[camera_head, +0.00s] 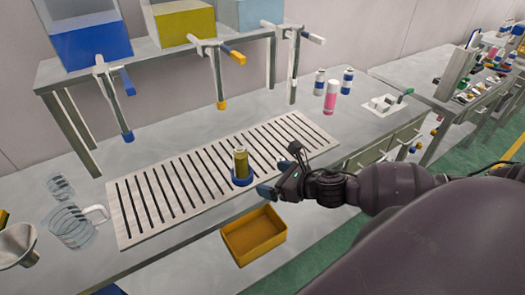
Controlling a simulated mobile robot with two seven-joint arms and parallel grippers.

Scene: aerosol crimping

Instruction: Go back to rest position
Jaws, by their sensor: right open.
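My right gripper (277,177) reaches in from the right, over the front edge of the slotted tray. It is open, with nothing seen between its fingers. A gold can (241,163) stands upright in a blue round holder (242,181) on the tray, just left of the gripper and apart from it as far as I can see. My left gripper is not in view.
The slotted tray (160,222) lies on the grey bench. A yellow bin (253,237) sits at the front below my right gripper. Several cans, including a pink one (330,97), stand at the back right. Clear cups (72,226) and a funnel (18,244) are left. Taps hang from the shelf above.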

